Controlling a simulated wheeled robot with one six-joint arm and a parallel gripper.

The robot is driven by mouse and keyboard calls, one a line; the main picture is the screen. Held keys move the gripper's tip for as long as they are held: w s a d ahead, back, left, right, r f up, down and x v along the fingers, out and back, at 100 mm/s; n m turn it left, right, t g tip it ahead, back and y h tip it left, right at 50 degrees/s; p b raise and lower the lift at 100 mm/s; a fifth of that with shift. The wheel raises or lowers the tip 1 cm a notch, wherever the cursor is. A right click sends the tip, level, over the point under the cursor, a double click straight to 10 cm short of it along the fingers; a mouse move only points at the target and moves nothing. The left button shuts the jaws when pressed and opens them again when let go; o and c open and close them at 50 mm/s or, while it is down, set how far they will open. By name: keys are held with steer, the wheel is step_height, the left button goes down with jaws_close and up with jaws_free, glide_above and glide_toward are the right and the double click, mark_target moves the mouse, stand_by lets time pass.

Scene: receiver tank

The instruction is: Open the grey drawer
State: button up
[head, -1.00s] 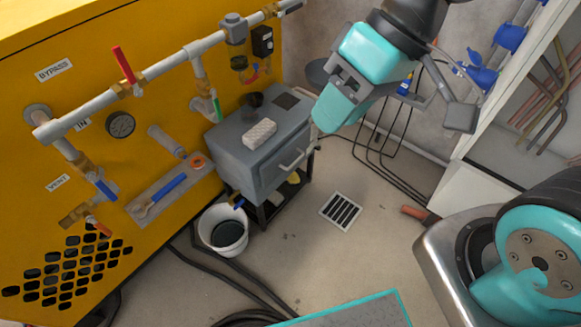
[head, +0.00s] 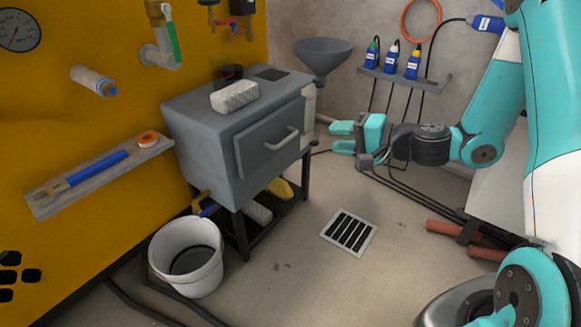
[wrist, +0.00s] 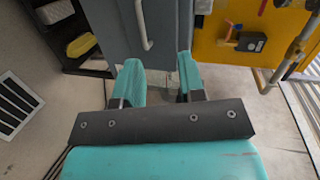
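The grey drawer (head: 255,150) is in the front of a grey metal box (head: 200,115) on a dark stand, and it looks shut. Its pale bar handle (head: 281,140) runs across the drawer front. My gripper (head: 338,138) is to the right of the box, at about handle height, with its teal fingers pointing left. The fingers are apart and empty, and clear of the handle. In the wrist view the handle (wrist: 143,24) is beyond and a little left of my open gripper (wrist: 160,75).
A white bucket (head: 187,256) stands on the floor by the stand. A white block (head: 234,96) and a dark cup sit on the box. A funnel (head: 323,55) stands behind. A floor grate (head: 349,232) lies in front, with open floor around it.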

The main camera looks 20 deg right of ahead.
steer(key=m+t+h+b, duration=0.1)
steer(key=m+b, duration=0.1)
glide_toward(290, 136)
steer(key=shift+f+b+x, duration=0.15)
steer(key=shift+b+x, duration=1)
steer(key=shift+x, duration=1.4)
steer(key=shift+f+b+x, duration=0.1)
steer(key=shift+b+x, duration=1.05)
steer(key=shift+x, duration=1.45)
steer(key=shift+d, duration=0.1)
steer(key=shift+c, duration=0.5)
jaws_close()
